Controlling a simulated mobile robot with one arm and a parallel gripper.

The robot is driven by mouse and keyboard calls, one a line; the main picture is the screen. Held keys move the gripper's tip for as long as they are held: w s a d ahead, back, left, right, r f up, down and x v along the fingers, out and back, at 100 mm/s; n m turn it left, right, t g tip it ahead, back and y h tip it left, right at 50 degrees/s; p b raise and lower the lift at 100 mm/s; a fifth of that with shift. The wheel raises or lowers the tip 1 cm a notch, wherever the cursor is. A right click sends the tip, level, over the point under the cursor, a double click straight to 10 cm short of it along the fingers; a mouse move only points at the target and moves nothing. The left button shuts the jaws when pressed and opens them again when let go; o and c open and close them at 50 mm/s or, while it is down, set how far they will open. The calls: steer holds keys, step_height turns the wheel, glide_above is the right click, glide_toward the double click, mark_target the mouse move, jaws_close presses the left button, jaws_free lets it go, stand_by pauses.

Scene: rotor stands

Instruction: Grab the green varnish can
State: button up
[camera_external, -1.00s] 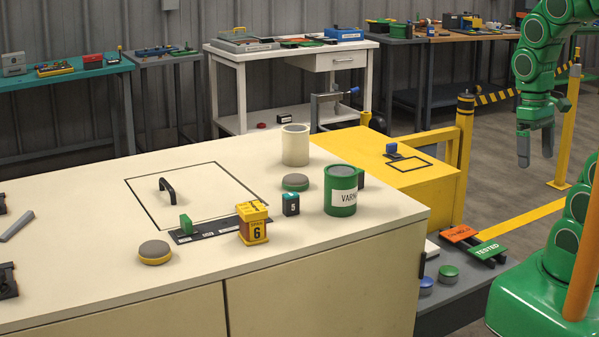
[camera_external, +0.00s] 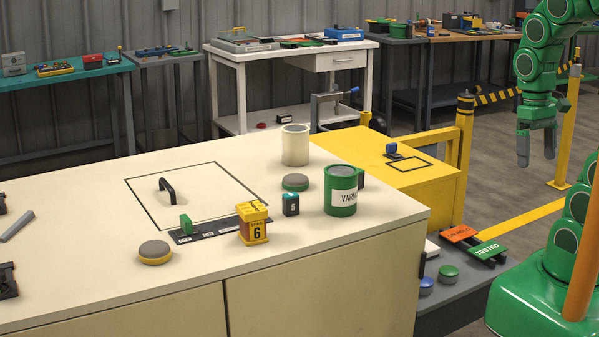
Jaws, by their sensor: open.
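The green varnish can (camera_external: 341,190) stands upright near the right front corner of the cream cabinet top (camera_external: 90,215). It has a white label with black letters and a grey top. My gripper (camera_external: 537,160) hangs in the air at the right, its two grey fingers pointing down and apart. It is open and empty, well to the right of the can and touching nothing.
A cream can (camera_external: 295,146), a green-rimmed puck (camera_external: 295,182), a small dark block marked 5 (camera_external: 291,204) and a yellow block marked 6 (camera_external: 253,222) stand near the varnish can. A yellow box (camera_external: 415,188) and yellow post (camera_external: 465,140) lie between cabinet and gripper.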

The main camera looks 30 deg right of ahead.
stand_by(0.5)
steer(key=m+g+y, duration=0.5)
steer(key=m+y, duration=0.6)
steer(key=m, duration=0.1)
glide_toward(332, 195)
steer(key=d, duration=0.2)
steer(key=s+d, duration=0.1)
steer(key=shift+s+r, duration=0.1)
steer(key=shift+r, duration=0.15)
steer(key=shift+w+a+f+t+y, duration=0.2)
steer(key=shift+w+a+t+y, duration=0.1)
steer(key=shift+w+y, duration=0.15)
steer(key=shift+a+f+m, duration=0.15)
steer(key=shift+a+m, duration=0.15)
steer(key=shift+a, duration=0.05)
steer(key=shift+x, duration=3.65)
steer(key=shift+w, duration=0.2)
steer(key=c, duration=1.2)
